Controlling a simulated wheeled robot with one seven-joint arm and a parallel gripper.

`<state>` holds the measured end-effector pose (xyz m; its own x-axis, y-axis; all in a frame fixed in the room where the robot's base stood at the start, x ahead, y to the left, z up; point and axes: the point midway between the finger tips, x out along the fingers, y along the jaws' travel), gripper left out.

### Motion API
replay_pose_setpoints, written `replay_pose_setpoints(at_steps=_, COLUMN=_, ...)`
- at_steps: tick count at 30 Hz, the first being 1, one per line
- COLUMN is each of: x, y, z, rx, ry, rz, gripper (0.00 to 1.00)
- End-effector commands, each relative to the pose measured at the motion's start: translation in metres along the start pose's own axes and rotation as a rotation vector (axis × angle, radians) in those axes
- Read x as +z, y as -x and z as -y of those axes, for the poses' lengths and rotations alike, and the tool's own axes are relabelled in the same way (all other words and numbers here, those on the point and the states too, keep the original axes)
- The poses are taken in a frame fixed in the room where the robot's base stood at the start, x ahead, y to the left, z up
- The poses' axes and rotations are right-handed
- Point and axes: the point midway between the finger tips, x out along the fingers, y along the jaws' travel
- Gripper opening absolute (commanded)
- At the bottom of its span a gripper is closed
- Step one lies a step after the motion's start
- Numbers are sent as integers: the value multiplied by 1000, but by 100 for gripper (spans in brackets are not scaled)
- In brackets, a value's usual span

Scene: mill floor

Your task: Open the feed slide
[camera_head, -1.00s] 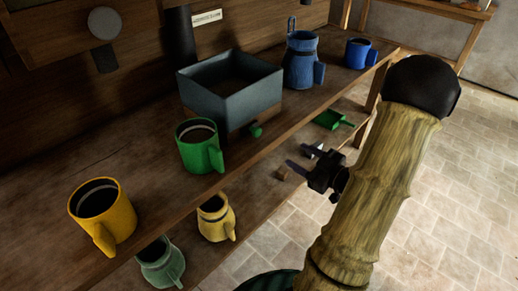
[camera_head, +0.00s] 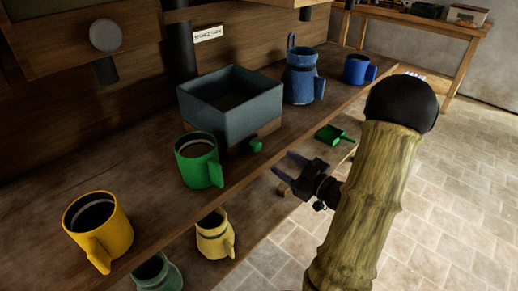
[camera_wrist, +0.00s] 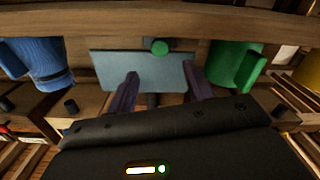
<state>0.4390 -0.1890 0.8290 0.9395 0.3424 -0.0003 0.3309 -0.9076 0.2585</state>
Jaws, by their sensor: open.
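A small green knob (camera_head: 256,145) sits low on the front of a blue-grey open box (camera_head: 230,121) with a wooden base, on the upper shelf. I cannot tell for certain which part is the feed slide; this knob may belong to it. In the wrist view the knob (camera_wrist: 159,46) shows ahead of the fingers, roughly between them, against the box (camera_wrist: 115,66). My gripper (camera_head: 287,167) is open and empty. It is in front of the shelf edge, right of and below the knob in the head view, and apart from it.
A green mug (camera_head: 197,160) and a yellow mug (camera_head: 97,225) stand left of the box. A blue jug (camera_head: 301,75) and a blue mug (camera_head: 358,69) stand right. A lower shelf holds a yellow jug (camera_head: 214,235) and a green scoop (camera_head: 333,134). Tiled floor (camera_head: 450,180) is free at right.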

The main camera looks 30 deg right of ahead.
Motion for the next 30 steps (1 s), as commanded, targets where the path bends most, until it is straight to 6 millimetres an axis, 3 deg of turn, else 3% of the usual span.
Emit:
replay_pose_setpoints(at_steps=12, x=0, y=-75, z=0, rx=-2, ry=2, rz=-2, gripper=52)
replay_pose_setpoints(at_steps=18, x=0, y=-103, z=0, rx=0, ry=0, rz=-1, gripper=52)
replay_pose_setpoints(at_steps=30, x=0, y=-110, z=-1, rx=2, ry=0, rz=0, gripper=50)
